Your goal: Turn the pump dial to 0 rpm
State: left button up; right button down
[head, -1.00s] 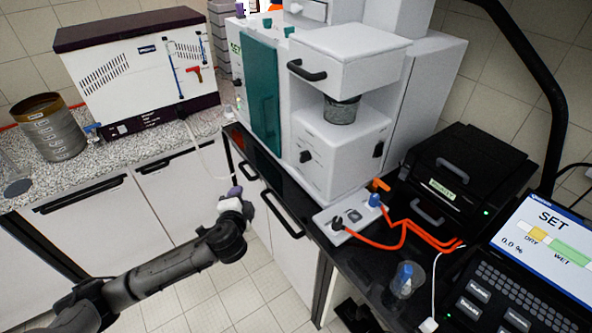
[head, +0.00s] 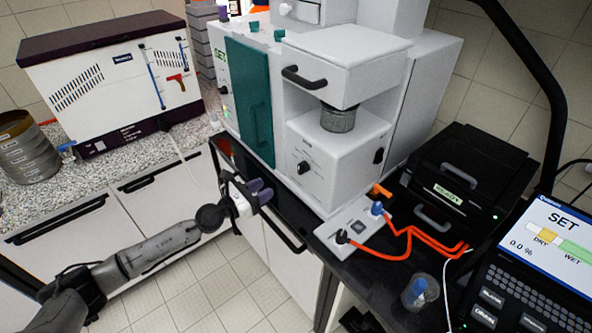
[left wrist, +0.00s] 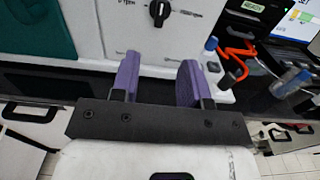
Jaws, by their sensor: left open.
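The white machine (head: 345,150) stands on the black bench. A black dial (head: 303,167) is on its lower front panel. In the left wrist view this dial (left wrist: 159,10) is at the top edge, with small labels beside it that seem to read rpm. Its exact setting is too small to tell. My left gripper (head: 261,192) has purple fingers and is at the bench's front edge, lower and to the left of the dial, apart from it. In the left wrist view my left gripper (left wrist: 158,80) is open, with nothing between the fingers. My right gripper is not in view.
A teal door (head: 250,100) is left of the dial panel. A white box (head: 352,228) with a black plug and red cables sits to the right, near a black case (head: 470,170) and a monitor (head: 550,235). A black handle (head: 284,236) sticks out below.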

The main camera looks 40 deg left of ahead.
aim_at(299, 169)
pick_arm(q)
jog(key=x, duration=1.3)
jog(key=shift+c, duration=0.4)
grip_shut()
